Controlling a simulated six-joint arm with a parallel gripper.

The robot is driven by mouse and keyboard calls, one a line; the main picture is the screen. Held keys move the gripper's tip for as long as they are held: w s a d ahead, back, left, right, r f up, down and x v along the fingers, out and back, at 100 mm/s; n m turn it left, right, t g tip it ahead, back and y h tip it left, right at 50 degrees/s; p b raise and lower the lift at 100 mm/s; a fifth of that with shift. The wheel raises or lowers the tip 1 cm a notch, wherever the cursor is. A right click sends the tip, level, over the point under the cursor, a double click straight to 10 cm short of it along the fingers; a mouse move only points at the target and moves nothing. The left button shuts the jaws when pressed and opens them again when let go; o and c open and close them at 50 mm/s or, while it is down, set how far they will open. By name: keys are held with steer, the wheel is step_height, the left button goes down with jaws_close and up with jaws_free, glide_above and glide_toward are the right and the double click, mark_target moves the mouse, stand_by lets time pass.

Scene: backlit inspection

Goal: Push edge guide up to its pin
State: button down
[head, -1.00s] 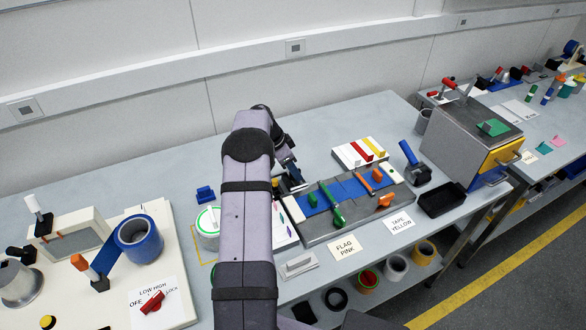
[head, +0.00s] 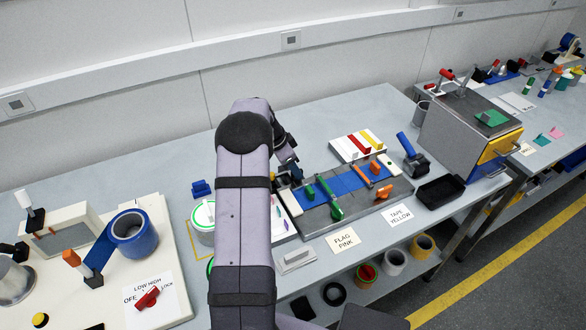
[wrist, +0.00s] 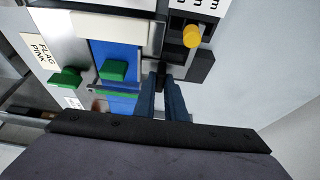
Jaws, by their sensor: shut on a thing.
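A grey fixture (head: 310,222) on the bench carries a blue strip (head: 347,183) crossed by a green-handled bar (head: 333,201) and an orange-handled bar (head: 364,176). I cannot tell for sure which piece is the edge guide, nor which stub is its pin. My gripper (head: 289,172) is at the fixture's far left end, partly hidden by my arm in the head view. In the wrist view my gripper (wrist: 162,88) is shut on a small black piece (wrist: 162,70) beside the blue strip. A green knob (wrist: 113,70) is close to its left.
A white block with coloured strips (head: 346,152) stands behind the fixture. A blue-handled tool (head: 410,150), a black tray (head: 440,190) and a grey box (head: 470,130) are to the right. A yellow knob (wrist: 192,36) shows near the gripper in the wrist view. Bench behind my gripper is mostly clear.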

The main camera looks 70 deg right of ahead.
steer(key=c, duration=1.8)
jaws_free()
steer(key=b+v, duration=0.2)
steer(key=v, duration=0.5)
steer(key=shift+r+b, duration=0.2)
steer(key=shift+b, duration=0.15)
steer(key=shift+w+a, duration=0.1)
